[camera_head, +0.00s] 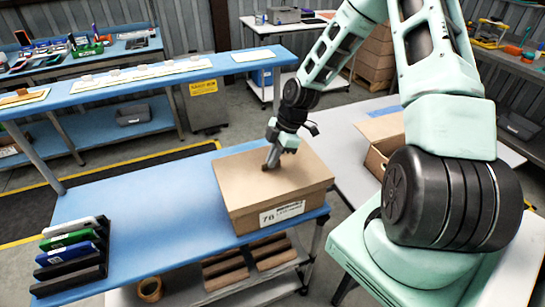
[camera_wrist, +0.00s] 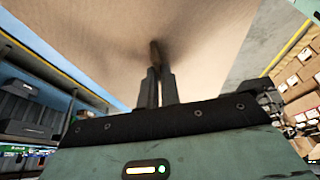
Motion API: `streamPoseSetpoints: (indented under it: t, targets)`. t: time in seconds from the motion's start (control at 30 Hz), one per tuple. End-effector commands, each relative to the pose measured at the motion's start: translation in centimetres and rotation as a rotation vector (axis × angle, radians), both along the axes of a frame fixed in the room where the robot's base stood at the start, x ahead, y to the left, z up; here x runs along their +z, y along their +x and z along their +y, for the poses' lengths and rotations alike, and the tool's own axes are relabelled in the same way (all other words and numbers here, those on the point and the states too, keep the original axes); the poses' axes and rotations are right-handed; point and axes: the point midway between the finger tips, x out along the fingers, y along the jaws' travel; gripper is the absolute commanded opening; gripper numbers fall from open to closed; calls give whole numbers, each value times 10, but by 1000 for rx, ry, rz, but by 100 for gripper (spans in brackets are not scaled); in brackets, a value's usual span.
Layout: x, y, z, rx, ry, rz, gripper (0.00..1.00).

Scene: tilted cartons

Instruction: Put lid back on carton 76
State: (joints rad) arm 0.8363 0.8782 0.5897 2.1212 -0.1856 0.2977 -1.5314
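Carton 76 (camera_head: 287,212) stands at the right end of the blue table, its printed label facing front. Its plain brown lid (camera_head: 300,172) lies over the top, and its edges look lined up with the carton's walls. My gripper (camera_head: 270,162) is at the lid's top, left of the middle. In the wrist view, the two fingers of my gripper (camera_wrist: 159,88) are close together around a small brown knob (camera_wrist: 154,52) on the lid (camera_wrist: 210,50). The carton's far side and any gap there are hidden.
Black, green, blue and white items stand in a rack (camera_head: 75,255) at the blue table's (camera_head: 150,210) front left. The table's middle is clear. An open carton (camera_head: 383,145) sits on the grey table to the right. Tape (camera_head: 149,289) and brown pieces lie on the lower shelf.

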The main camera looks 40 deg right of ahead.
Motion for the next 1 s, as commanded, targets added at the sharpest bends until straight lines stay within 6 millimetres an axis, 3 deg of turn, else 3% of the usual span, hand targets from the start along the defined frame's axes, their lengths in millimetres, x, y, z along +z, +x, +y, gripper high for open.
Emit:
streamPoseSetpoints:
  t: [0.6, 1.0]
  targets:
    - [-41, 0, 0, -1, 0, -1, 0]
    - [-44, 0, 0, 0, 0, -1, 0]
